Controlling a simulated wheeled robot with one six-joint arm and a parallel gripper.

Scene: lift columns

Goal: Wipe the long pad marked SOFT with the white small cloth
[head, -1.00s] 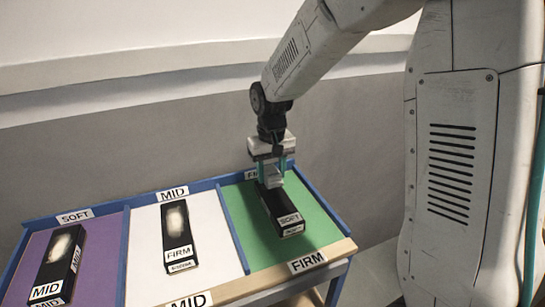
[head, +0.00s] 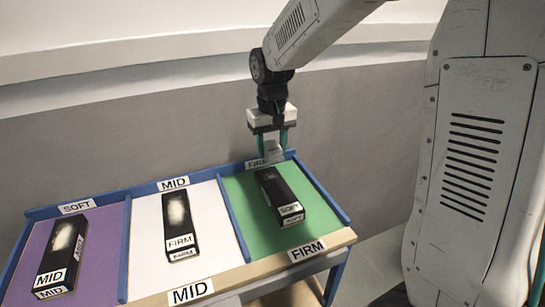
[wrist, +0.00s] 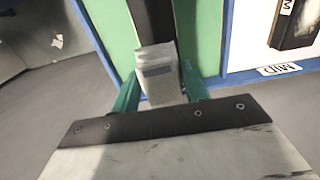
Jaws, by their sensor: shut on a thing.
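The long black pad marked SOFT (head: 280,191) lies lengthwise on the green section at the right of the rack. Its top looks dark, with no plain white patch. It also shows in the wrist view (wrist: 153,20). My gripper (head: 272,152) is at the pad's far end, pointing down, its teal fingers shut on the small white cloth (head: 273,156). In the wrist view the cloth (wrist: 159,76) sits between the fingers, in line with the pad's end. I cannot tell whether the cloth touches the pad.
A black pad marked FIRM (head: 178,225) with a whitish patch lies on the white section. A black pad marked MID (head: 62,255), also whitish on top, lies on the purple section. Blue dividers (head: 233,222) separate the sections. A grey wall (head: 130,150) stands behind.

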